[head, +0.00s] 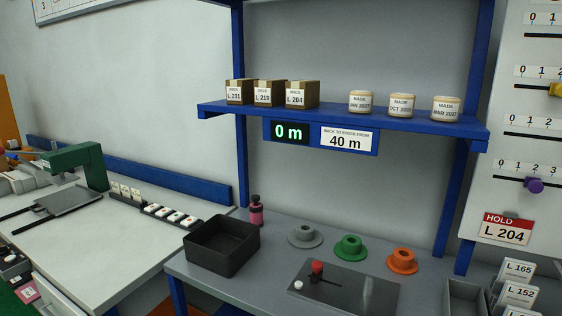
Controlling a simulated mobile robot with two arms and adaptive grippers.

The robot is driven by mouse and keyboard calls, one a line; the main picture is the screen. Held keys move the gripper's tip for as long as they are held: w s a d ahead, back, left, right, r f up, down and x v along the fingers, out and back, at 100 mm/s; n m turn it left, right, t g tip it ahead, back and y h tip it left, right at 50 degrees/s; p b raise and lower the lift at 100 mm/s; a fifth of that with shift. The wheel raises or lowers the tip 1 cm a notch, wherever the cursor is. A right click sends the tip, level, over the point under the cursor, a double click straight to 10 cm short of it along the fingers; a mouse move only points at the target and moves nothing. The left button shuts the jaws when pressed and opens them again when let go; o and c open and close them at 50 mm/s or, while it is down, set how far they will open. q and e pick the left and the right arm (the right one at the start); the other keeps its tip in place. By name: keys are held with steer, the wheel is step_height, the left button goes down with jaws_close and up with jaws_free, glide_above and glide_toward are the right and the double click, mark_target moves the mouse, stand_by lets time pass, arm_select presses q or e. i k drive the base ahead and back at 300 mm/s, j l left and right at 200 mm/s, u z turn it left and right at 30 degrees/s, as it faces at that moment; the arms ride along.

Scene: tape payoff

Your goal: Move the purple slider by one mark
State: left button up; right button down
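The purple slider (534,186) is a round knob on the lowest slot of the white board (487,196) at the right edge. The slot's scale (528,168) reads 0, 1, 2, 3 in the visible part. The knob sits a little right of below the 2. The slot's right end is cut off by the picture edge. A yellow slider (556,90) sits on a slot higher up. Neither of my grippers shows in the head view.
A red HOLD card reading L 204 (507,229) hangs below the purple slider. Label cards (518,270) stand below it. A blue shelf post (455,200) stands left of the board. The bench holds a black bin (208,263), spools (351,246) and a red-knobbed lever plate (372,293).

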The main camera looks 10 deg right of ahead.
mark_target(534, 185)
steer(key=z, duration=1.75)
